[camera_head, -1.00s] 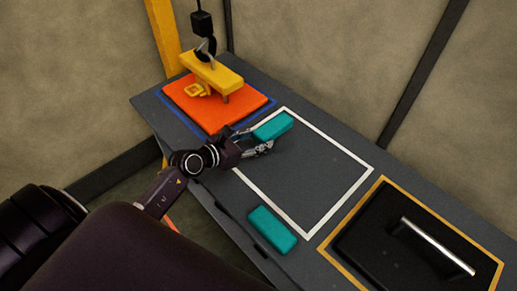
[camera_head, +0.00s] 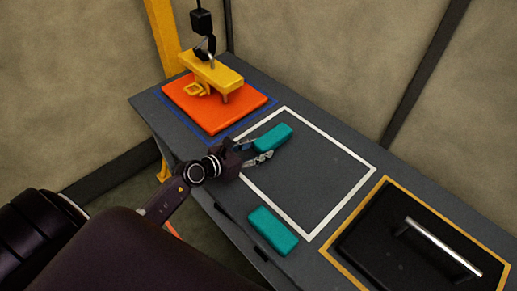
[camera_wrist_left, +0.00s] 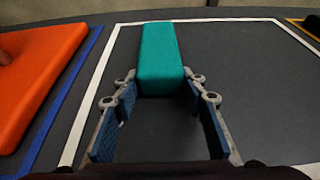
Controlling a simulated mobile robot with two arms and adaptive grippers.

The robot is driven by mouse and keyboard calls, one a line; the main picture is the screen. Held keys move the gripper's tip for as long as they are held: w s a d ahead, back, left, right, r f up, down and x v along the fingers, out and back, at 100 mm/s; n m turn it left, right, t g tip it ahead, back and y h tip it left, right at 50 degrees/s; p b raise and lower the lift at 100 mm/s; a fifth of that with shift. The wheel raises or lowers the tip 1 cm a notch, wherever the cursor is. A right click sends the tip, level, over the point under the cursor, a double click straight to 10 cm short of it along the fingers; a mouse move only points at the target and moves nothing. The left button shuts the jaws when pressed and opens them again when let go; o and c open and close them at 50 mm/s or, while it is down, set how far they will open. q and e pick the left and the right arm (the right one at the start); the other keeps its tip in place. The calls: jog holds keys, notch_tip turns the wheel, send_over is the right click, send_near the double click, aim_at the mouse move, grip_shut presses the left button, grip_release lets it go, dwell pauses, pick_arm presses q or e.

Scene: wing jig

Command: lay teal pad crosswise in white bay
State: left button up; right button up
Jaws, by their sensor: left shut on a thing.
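My left gripper (camera_head: 262,147) is shut on one end of a teal pad (camera_head: 273,136). In the left wrist view the pad (camera_wrist_left: 160,55) points straight away from the fingertips (camera_wrist_left: 160,88). The pad is over the left end of the white-outlined bay (camera_head: 310,165), inside its line in the wrist view. Whether it touches the surface or hangs just above it, I cannot tell. A second teal pad (camera_head: 272,231) lies on the table beside the bay's near edge, outside the white line. My right gripper is not in view.
An orange slab (camera_head: 218,105) lies in a blue outline on the left, with a yellow hooked fixture (camera_head: 211,72) hanging above or resting on it. A black panel with a metal handle (camera_head: 437,246) sits in a yellow outline on the right. The bay's middle is clear.

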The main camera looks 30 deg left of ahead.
pick_arm(q)
jog(key=o, duration=1.1)
jog(key=shift+r+p, duration=0.65)
jog(key=shift+r, duration=0.2)
jog(key=v, duration=0.7)
jog(key=b+v, duration=0.1)
jog(key=v, duration=0.2)
jog(key=shift+s+a+f, duration=0.15)
jog(key=shift+s, duration=0.2)
jog(key=shift+s+a+r, duration=0.2)
jog(key=shift+s+r, duration=0.15)
jog(key=shift+s, duration=0.15)
